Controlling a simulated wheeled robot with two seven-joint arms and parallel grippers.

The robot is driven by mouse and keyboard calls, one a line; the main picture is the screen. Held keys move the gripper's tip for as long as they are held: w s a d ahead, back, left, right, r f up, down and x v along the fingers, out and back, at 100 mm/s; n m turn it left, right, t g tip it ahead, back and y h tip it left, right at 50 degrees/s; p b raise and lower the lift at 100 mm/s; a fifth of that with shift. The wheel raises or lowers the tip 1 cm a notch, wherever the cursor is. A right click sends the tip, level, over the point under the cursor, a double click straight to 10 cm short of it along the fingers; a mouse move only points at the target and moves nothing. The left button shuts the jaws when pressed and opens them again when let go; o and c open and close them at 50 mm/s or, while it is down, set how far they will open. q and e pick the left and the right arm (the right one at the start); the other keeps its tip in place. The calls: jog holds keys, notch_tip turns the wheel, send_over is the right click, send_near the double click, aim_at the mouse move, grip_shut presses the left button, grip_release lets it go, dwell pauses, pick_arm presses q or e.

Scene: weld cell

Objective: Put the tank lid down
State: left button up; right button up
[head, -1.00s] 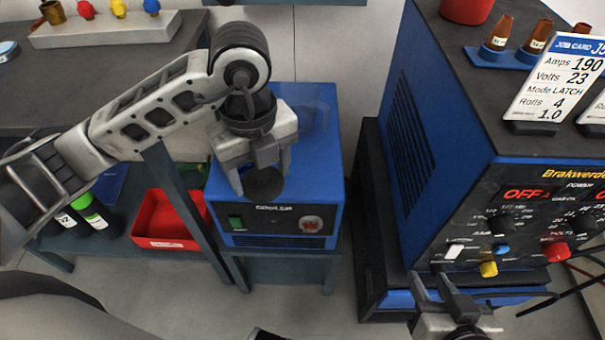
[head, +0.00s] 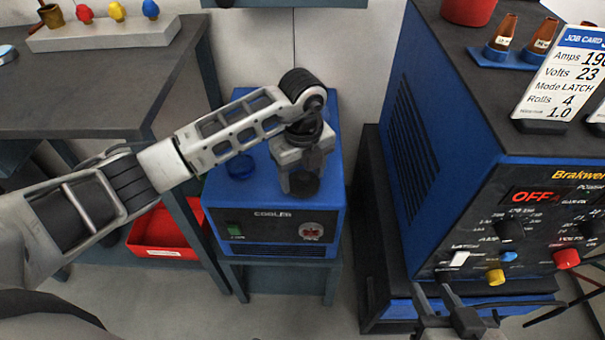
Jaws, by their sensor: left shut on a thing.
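The tank lid (head: 304,186) is a dark round disc in my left gripper (head: 302,176), which is shut on it. The gripper points down over the front right part of the blue cooler's top (head: 222,190). The lid is low over that top; I cannot tell whether it touches it. A round dark-blue tank opening (head: 240,167) shows on the cooler top, to the left of the lid. My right gripper (head: 440,296) is at the bottom, in front of the welder panel, with its fingers apart and nothing seen between them.
The blue welder (head: 430,130) stands close on the right, with knobs and an OFF display. A dark bench (head: 100,100) is at left, with a red bin (head: 160,235) below. My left arm crosses over the cooler's left side. The cooler's back top is partly hidden.

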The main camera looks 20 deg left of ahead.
pick_arm(q)
jog(key=shift+f, duration=0.15)
jog(key=shift+f, duration=0.1)
jog(key=o, duration=0.9)
jog(key=shift+o, duration=0.2)
